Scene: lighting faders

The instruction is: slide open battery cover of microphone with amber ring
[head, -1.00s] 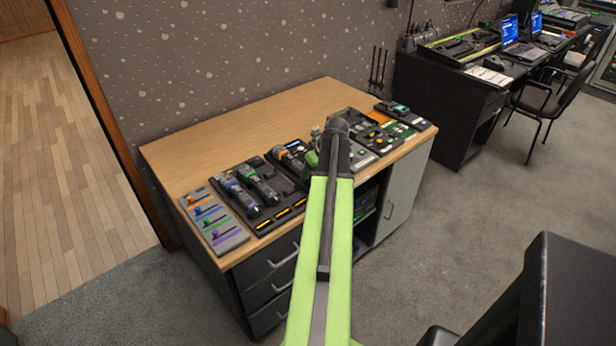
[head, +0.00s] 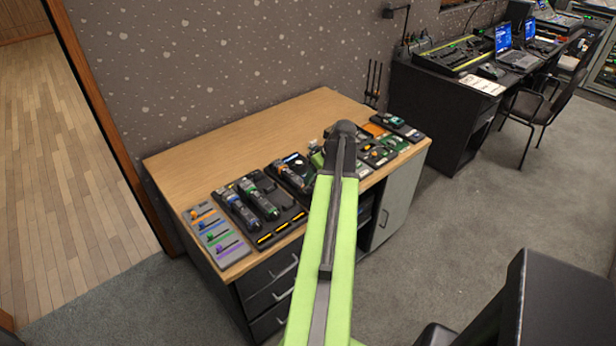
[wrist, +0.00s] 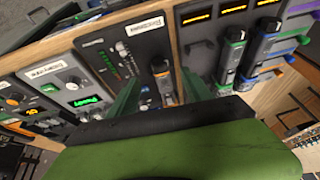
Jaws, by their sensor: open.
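The microphone with the amber ring (head: 287,172) lies on a dark panel on the wooden desk. In the wrist view the amber-ringed microphone (wrist: 163,80) shows between my two green fingers, with its lower part cut off by my gripper's body. My gripper (wrist: 162,90) is open, and I see nothing held in it. Whether the fingers touch the microphone or hover above it I cannot tell. In the head view my own arm hides most of the gripper. The battery cover cannot be made out.
Two more microphones, one green-ringed (wrist: 232,55) and one blue-ringed (wrist: 262,52), lie close by on a panel with amber-lit slots. A fader panel (head: 215,235) is at the desk's left end. Several control panels lie to the right. The desk's back left (head: 220,145) is bare.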

